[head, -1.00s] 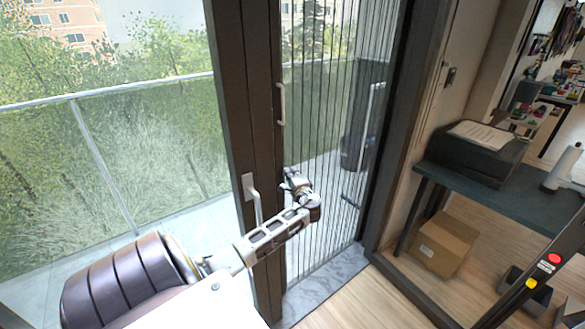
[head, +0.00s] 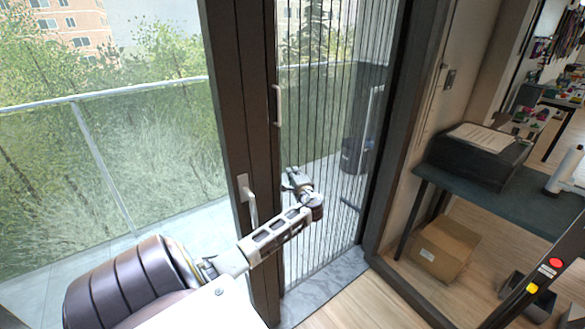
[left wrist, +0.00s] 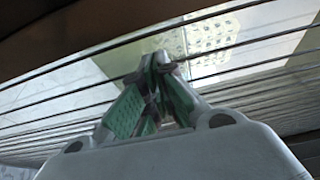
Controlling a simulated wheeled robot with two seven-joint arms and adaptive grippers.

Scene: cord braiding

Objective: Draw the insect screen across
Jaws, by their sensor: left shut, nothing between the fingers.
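The insect screen (head: 322,130), a see-through mesh with many thin dark upright lines, spans the opening between the dark post on the left and the dark door frame on the right. A slim pale pull handle (head: 278,105) is on the dark post at the screen's left edge. My left gripper (head: 292,180) is in front of the screen's left part, below that handle. In the left wrist view its closed green-padded fingers (left wrist: 158,62) point at the screen's lines, with nothing between them. I cannot tell whether the tips touch the screen. My right gripper is out of view.
A white lever handle (head: 251,198) is on the glass door's dark frame, left of my arm. A dark bin (head: 357,150) shows through the screen. On the right are a desk (head: 535,192) with a black box and a cardboard box (head: 442,246) on the floor.

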